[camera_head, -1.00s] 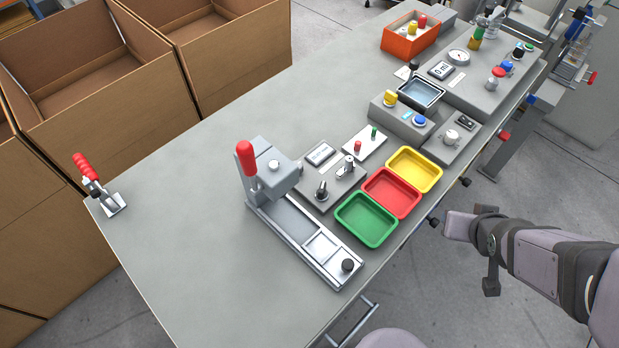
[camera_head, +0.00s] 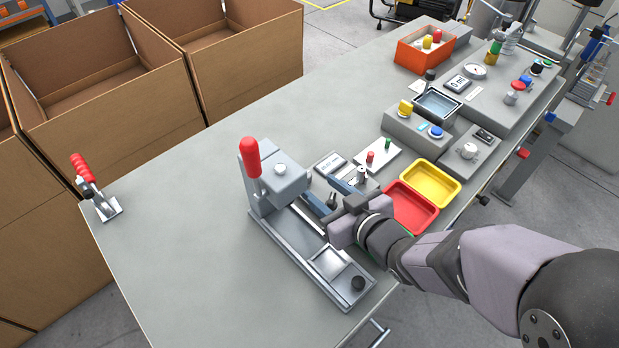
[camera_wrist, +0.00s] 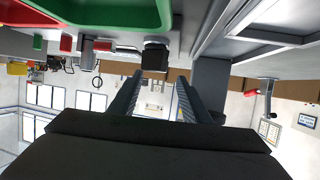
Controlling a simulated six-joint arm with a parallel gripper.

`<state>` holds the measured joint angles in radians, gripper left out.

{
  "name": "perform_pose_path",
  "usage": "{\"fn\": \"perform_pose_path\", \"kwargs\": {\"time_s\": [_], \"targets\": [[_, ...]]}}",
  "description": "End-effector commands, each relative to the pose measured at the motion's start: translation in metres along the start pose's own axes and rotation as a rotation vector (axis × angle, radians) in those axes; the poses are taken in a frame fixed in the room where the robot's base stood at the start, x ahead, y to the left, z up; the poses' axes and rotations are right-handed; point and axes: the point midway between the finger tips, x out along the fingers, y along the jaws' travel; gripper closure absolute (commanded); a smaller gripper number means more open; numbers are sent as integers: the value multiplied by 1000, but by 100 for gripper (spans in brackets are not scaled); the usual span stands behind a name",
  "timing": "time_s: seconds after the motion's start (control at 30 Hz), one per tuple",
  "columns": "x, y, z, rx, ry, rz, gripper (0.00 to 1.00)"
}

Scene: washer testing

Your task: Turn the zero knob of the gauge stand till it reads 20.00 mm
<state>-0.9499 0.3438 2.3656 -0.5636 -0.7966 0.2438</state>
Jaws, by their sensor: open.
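The gauge stand is a grey box with a small display (camera_head: 330,164) on top; the digits are too small to read surely. A metal post (camera_head: 362,173) stands at its right. My gripper (camera_head: 331,197) is open, low over the stand's front, its two fingers spread. In the wrist view, which is upside down, the black zero knob (camera_wrist: 155,57) shows just past the fingertips, roughly midway between them. I see no contact with it. In the head view my fingers and wrist partly hide the knob and the stand's front.
A press with a red handle (camera_head: 251,158) stands close to the left of my gripper. A red tray (camera_head: 433,228) and yellow tray (camera_head: 457,188) lie right; the green tray (camera_wrist: 110,12) is beneath my wrist. A red-handled clamp (camera_head: 84,170) stands far left.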

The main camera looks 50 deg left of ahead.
Motion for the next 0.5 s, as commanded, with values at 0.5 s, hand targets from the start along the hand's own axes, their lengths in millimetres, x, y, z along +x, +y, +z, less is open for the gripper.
{"fn": "perform_pose_path", "kwargs": {"time_s": [0.5], "targets": [[57,0,0,2,-1,1,57]]}}
